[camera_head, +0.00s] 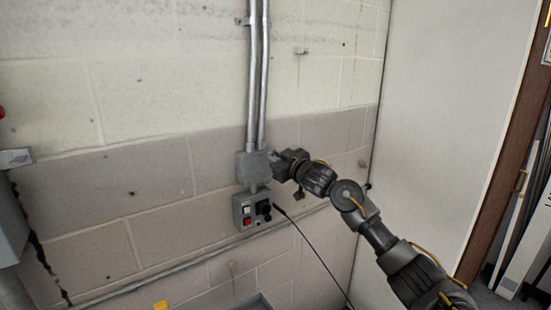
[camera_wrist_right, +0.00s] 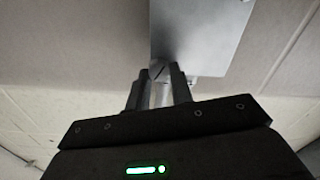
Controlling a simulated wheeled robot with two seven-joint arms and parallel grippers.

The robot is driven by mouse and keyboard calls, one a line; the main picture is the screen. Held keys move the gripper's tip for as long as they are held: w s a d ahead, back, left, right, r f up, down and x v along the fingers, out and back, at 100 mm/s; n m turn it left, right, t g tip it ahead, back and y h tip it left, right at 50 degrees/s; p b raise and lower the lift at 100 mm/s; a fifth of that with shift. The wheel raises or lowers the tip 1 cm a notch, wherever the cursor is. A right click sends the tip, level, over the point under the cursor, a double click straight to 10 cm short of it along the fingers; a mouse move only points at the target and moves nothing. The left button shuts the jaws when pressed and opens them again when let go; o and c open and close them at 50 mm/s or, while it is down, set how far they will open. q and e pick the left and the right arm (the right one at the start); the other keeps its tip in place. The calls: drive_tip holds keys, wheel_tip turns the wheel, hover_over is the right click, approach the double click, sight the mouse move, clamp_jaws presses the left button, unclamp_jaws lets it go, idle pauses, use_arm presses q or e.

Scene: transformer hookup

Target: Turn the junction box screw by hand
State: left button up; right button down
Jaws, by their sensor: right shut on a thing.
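The grey junction box (camera_head: 253,166) is fixed to the block wall below two vertical metal conduits. It also shows in the right wrist view (camera_wrist_right: 205,35) as a plain metal plate. My right gripper (camera_head: 277,165) is at the right side of the box. In the right wrist view its two fingers (camera_wrist_right: 160,85) are shut on the screw (camera_wrist_right: 159,72), a small round piece at the box. The screw is mostly hidden between the fingers, and in the head view the gripper hides it. My left gripper is not in view.
A grey control box (camera_head: 243,212) with a red switch and a black plug sits just below, with a black cable (camera_head: 318,255) running down right. Conduits (camera_head: 258,80) rise above. A white panel (camera_head: 445,110) stands to the right.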

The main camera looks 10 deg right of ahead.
drive_tip(key=shift+f, duration=0.1)
drive_tip(key=n+b, duration=1.9)
drive_tip(key=n, duration=1.3)
drive_tip(key=shift+d, duration=0.15)
drive_tip(key=shift+n, duration=0.6)
